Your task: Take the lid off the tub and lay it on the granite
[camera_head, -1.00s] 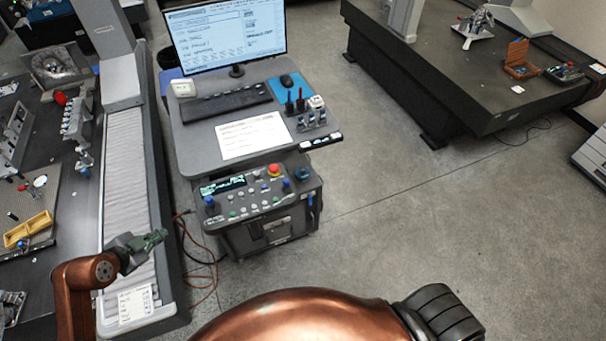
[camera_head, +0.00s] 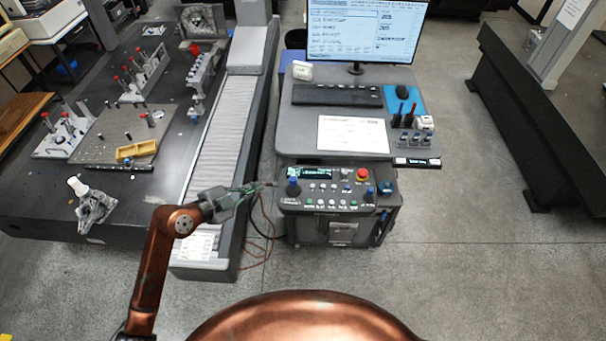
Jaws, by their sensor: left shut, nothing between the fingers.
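I cannot make out a lidded tub for certain in this view. A small open yellow tray (camera_head: 136,151) sits on the perforated plate on the dark granite table (camera_head: 45,195) at the left. My left gripper (camera_head: 262,187) is shut and empty, its fingers pointing right. In the picture it lies over the front of the pale bellows rail, close to the left edge of the console. It is apart from the yellow tray, to its lower right. My right gripper is out of view.
A control console (camera_head: 345,190) and a desk with a monitor (camera_head: 362,35) stand in the middle. A bellows-covered rail (camera_head: 222,125) edges the granite. Several fixtures and a grey casting (camera_head: 93,208) stand on the granite. Open floor (camera_head: 470,265) lies at the right.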

